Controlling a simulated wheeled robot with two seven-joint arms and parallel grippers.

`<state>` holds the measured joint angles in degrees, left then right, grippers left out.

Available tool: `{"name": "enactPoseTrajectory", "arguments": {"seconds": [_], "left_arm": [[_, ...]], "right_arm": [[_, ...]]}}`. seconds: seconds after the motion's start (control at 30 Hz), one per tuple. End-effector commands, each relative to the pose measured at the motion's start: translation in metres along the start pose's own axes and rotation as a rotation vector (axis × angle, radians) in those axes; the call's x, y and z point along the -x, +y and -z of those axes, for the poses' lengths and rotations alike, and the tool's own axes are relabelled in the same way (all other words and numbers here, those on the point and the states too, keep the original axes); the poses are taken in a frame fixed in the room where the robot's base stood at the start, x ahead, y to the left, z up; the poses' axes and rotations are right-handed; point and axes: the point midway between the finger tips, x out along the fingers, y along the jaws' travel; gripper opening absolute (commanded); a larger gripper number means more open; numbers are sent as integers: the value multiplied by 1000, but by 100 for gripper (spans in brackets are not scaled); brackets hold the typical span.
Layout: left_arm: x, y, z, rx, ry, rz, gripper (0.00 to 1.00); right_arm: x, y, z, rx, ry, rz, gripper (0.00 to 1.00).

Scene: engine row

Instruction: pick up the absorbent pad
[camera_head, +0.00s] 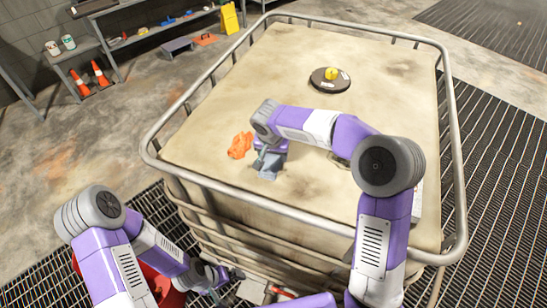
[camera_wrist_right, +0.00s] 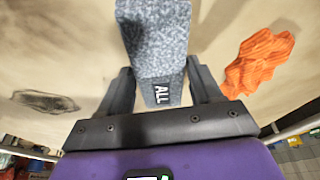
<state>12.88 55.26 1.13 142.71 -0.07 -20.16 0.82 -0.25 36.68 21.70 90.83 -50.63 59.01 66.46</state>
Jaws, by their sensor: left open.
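The absorbent pad (camera_wrist_right: 160,40) is a speckled blue-grey piece with a label reading "ALL" on its near end. In the head view the pad (camera_head: 268,165) is over the stained beige top of the tank (camera_head: 320,210), under my right gripper (camera_head: 265,148). In the right wrist view my right gripper (camera_wrist_right: 160,78) has one finger on each side of the pad, close against its edges. I cannot tell whether the pad touches the tank top. My left gripper (camera_head: 218,283) is open, low beside the tank's near side.
A crumpled orange cloth (camera_head: 240,145) lies left of the pad. A dark round lid with a yellow cap (camera_head: 331,74) is farther back. A metal rail (camera_head: 185,95) rings the tank top. Shelves with orange cones (camera_head: 100,72) stand at the back left.

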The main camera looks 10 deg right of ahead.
Motion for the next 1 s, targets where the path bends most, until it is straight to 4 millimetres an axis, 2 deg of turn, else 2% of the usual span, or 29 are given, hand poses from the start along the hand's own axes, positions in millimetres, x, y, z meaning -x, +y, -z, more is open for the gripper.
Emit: {"name": "enactPoseTrajectory", "arguments": {"seconds": [0.03,0.2,0.47,0.57,0.8,1.0], "left_arm": [[0,0,0,0,0,0,100],[0,0,0,0,0,0,100],[0,0,0,0,0,0,100],[-1,0,0,0,0,0,100],[-1,0,0,0,0,0,100],[0,0,0,0,0,0,100]], "right_arm": [[0,0,0,0,0,0,56],[0,0,0,0,0,0,33],[5,0,2,0,2,1,32],[17,-1,5,-2,4,2,32],[65,-1,19,-2,5,3,32],[91,-1,25,-1,1,1,32]]}}
